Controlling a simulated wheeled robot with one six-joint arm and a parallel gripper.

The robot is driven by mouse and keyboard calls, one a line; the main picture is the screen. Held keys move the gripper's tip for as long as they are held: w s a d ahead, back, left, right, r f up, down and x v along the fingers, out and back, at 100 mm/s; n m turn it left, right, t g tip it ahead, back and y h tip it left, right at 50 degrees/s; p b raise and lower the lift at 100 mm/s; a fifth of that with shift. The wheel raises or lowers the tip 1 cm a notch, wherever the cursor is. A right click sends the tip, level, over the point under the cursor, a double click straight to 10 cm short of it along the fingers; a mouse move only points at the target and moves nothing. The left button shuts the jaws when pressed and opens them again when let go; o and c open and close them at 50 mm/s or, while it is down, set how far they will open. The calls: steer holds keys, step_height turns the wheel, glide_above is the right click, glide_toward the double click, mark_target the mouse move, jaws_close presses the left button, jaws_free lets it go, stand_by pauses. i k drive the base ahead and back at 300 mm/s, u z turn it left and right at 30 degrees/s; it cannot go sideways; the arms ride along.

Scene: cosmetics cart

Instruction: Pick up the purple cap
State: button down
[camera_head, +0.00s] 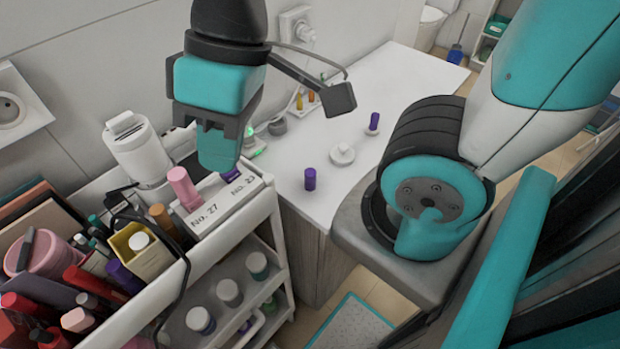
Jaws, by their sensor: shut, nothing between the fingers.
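Several purple things are in view, and I cannot tell for sure which is the purple cap. A small purple cylinder (310,179) stands upright on the white counter, right of my gripper. Another purple piece (374,120) stands farther back on a white base. A third purple top (231,174) shows at the white box labelled No. 23, just below and right of my gripper. My gripper (218,150) is shut and empty, pointing down above the back end of the cart. Its fingers partly hide what lies behind them.
The white cart (225,232) holds a pink-capped item (184,188), a yellow box (143,252) and crowded cosmetics. A white round lid (342,154) lies on the counter (405,78). A dark cable hangs over the cart's side. The counter's far part is mostly clear.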

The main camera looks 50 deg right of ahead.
mark_target(310, 173)
steer(key=k, duration=1.25)
steer(key=u, duration=0.35)
steer(key=i, duration=0.75)
steer(key=u, duration=0.1)
